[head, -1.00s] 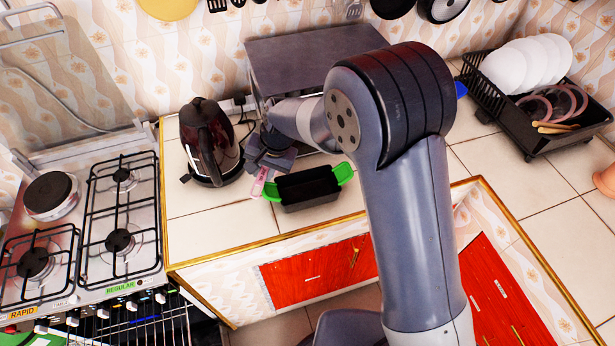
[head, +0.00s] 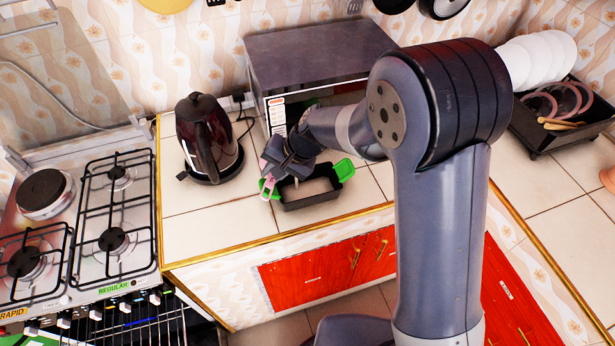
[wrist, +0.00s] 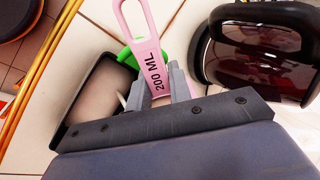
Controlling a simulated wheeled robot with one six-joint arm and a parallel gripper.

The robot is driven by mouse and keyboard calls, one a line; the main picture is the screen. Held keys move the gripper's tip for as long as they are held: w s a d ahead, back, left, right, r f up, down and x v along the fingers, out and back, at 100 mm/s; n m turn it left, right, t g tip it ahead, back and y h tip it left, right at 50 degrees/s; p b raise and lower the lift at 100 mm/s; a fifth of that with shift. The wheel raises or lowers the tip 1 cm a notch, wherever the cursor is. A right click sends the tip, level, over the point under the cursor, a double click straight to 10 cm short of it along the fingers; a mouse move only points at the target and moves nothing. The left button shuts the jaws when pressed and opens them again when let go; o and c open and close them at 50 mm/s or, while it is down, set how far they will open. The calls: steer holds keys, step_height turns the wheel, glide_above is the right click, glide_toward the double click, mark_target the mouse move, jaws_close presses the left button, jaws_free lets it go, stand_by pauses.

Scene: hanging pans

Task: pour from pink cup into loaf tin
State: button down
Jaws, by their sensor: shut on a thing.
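The black loaf tin (head: 312,203) with green end handles sits on the counter; it also shows at the left in the wrist view (wrist: 76,108). Its inside looks filled with a pale substance. My gripper (head: 272,172) is at the tin's left end, shut on the pink cup's handle. In the wrist view the pink handle (wrist: 150,58), marked 200 ML, stands between the fingers (wrist: 160,90). A bit of pink (head: 267,189) shows by the left green handle. The cup's bowl is hidden behind my gripper, so its tilt and contents cannot be seen.
A dark red kettle (head: 207,140) stands just left of my gripper, and is close in the wrist view (wrist: 262,55). A microwave (head: 310,60) is behind the tin. The gas stove (head: 105,215) is at left, a dish rack (head: 560,115) at right. The front counter is clear.

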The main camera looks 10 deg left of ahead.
steer(key=shift+d+f+y+b, duration=0.4)
steer(key=shift+d+y+b, duration=0.1)
steer(key=shift+b, duration=1.5)
steer(key=shift+d+r+y+b, duration=0.4)
steer(key=shift+y+b, duration=0.5)
steer(key=shift+b, duration=1.25)
steer(key=shift+d+r+y+b, duration=0.15)
steer(key=shift+y+b, duration=0.5)
steer(key=shift+b, duration=0.65)
steer(key=shift+d+r+y+b, duration=0.15)
steer(key=shift+y+b, duration=0.5)
steer(key=shift+b, duration=0.65)
steer(key=shift+d+r+y+b, duration=0.1)
steer(key=shift+d+y+b, duration=0.1)
steer(key=shift+y+b, duration=0.7)
steer(key=shift+d+r+y+b, duration=0.15)
steer(key=shift+y+b, duration=0.25)
steer(key=shift+b, duration=0.9)
steer(key=shift+d+f+y+b, duration=0.1)
steer(key=shift+d+y+b, duration=0.25)
steer(key=shift+b, duration=0.1)
steer(key=shift+d+y+b, duration=0.25)
steer(key=shift+d+b, duration=0.05)
steer(key=shift+b, duration=0.05)
steer(key=shift+d+y+b, duration=0.2)
steer(key=shift+y+b, duration=0.1)
steer(key=shift+b, duration=0.65)
